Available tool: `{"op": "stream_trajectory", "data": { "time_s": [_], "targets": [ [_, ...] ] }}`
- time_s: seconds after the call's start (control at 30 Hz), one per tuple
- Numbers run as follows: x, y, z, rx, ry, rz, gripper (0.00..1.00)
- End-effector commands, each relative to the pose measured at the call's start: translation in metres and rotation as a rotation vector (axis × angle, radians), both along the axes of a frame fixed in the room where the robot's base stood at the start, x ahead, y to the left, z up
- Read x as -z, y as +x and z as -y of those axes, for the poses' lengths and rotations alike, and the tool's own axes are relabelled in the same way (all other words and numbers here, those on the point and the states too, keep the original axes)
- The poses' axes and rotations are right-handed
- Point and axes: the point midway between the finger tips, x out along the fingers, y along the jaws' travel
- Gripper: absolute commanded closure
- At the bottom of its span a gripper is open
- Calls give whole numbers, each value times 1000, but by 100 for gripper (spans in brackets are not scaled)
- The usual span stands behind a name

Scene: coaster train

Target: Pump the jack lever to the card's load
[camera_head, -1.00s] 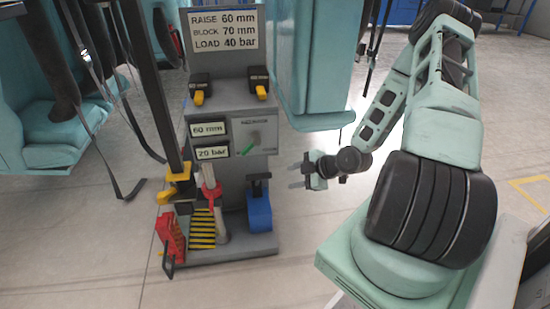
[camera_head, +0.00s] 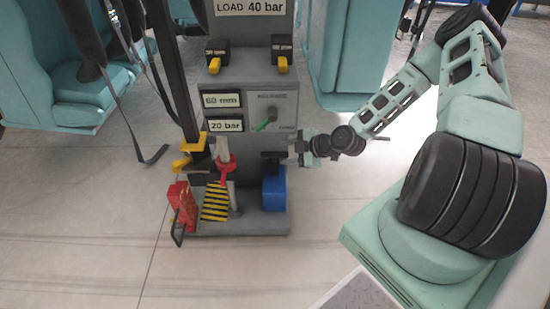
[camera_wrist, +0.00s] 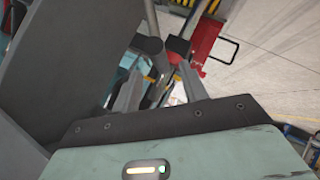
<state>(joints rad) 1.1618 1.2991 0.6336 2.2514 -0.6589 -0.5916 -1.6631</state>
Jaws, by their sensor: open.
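The card (camera_head: 250,7) at the top of the grey stand reads LOAD 40 bar; its upper lines are cut off. The pressure display (camera_head: 226,125) reads 20 bar, below a display of 60 mm. A blue pump unit (camera_head: 274,190) stands at the base's right, with a black handle (camera_head: 271,156) on top that looks like the jack lever. My gripper (camera_head: 293,149) is open just right of this handle. In the wrist view, its fingers (camera_wrist: 161,76) point toward a dark crossbar (camera_wrist: 148,44); contact cannot be told.
A red block with a wire handle (camera_head: 183,208), a red fitting (camera_head: 225,166) and a yellow-black striped plate (camera_head: 215,204) stand left of the pump. Two yellow-tipped switches (camera_head: 214,65) sit higher on the stand. The floor in front is clear.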

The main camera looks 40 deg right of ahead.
Motion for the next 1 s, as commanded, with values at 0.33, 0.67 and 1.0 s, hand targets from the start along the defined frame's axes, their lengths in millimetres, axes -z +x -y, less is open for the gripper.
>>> {"op": "stream_trajectory", "data": {
  "time_s": [0.33,0.67,1.0],
  "targets": [
    [32,40,-19,-1,1,0,57],
    [35,45,-22,0,0,0,57],
    [35,45,-21,1,-1,0,100]
  ]
}}
